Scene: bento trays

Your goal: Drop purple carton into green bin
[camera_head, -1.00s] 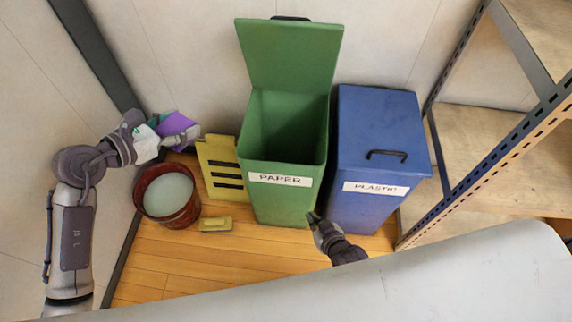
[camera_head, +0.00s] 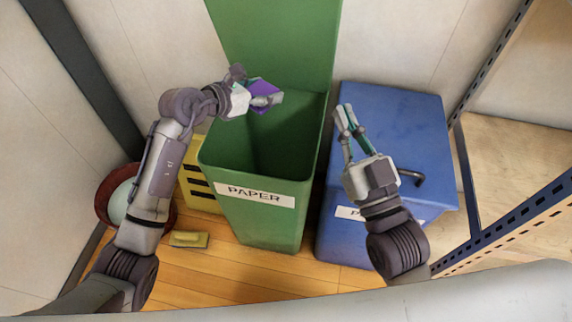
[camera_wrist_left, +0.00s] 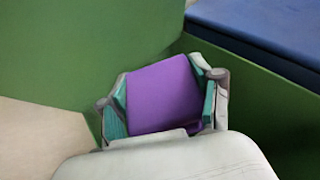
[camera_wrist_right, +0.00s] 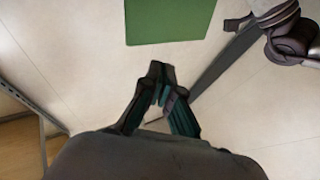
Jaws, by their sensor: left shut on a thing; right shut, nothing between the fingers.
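The purple carton (camera_head: 264,90) is held in my left gripper (camera_head: 266,99), over the back left part of the green bin's opening in the head view. In the left wrist view the carton (camera_wrist_left: 164,94) sits between the two teal-padded fingers, with green bin walls (camera_wrist_left: 85,45) around it. The green bin (camera_head: 245,205) is labelled PAPER and its lid (camera_head: 275,45) stands open. My right gripper (camera_head: 343,108) is shut and empty, above the blue bin's left side. In the right wrist view its fingertips (camera_wrist_right: 162,72) meet with nothing held.
The blue bin (camera_head: 410,130) with a closed lid and dark handle stands right of the green bin. A red bucket (camera_head: 103,200), a yellow folded sign (camera_head: 200,190) and a yellow block (camera_head: 189,239) are at left. A metal shelf (camera_head: 520,215) is at far right.

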